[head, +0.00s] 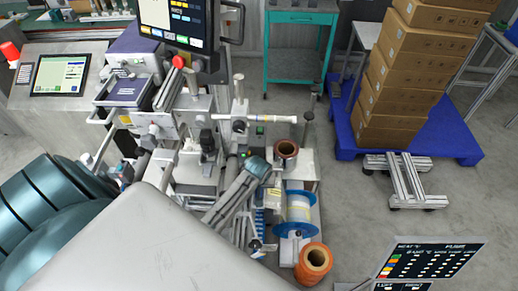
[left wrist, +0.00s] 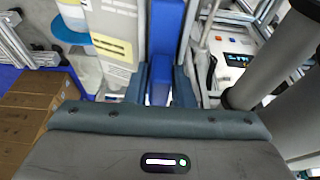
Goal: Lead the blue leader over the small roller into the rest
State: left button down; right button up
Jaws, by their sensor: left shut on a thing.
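In the left wrist view my left gripper (left wrist: 160,78) is shut on the blue leader (left wrist: 167,34), a flat blue strip that runs up and away between its fingers. The leader's held end is partly hidden by the fingers. Grey cylindrical rollers (left wrist: 241,67) stand to the right, apart from the leader. I cannot tell which roller is the small one, and I cannot make out the rest. In the head view a spool of white film with blue flanges (head: 299,207) sits on the machine's right side. My right gripper is not in view.
An orange reel (head: 314,260) and a brown reel (head: 286,149) stand near the white spool. A pale horizontal bar (head: 258,118) crosses above. Stacked boxes (head: 400,95) stand on a blue pallet (head: 440,135) at right. The floor between is partly clear.

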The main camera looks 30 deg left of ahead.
pick_arm(q)
jog(key=shift+s+d+f, duration=0.15)
jog(key=shift+s+f, duration=0.2)
jog(key=shift+f, duration=0.15)
jog(key=c, duration=1.3)
grip_release()
jog(key=shift+r+b, duration=0.3)
jog(key=shift+r, duration=0.15)
jog(key=shift+o, duration=0.7)
jog(key=b+v, duration=0.1)
jog(key=v, duration=0.8)
jog(key=shift+w+r+b, duration=0.15)
jog(key=shift+r+b, duration=0.15)
jog(key=shift+r, duration=0.6)
jog(key=shift+f, duration=0.1)
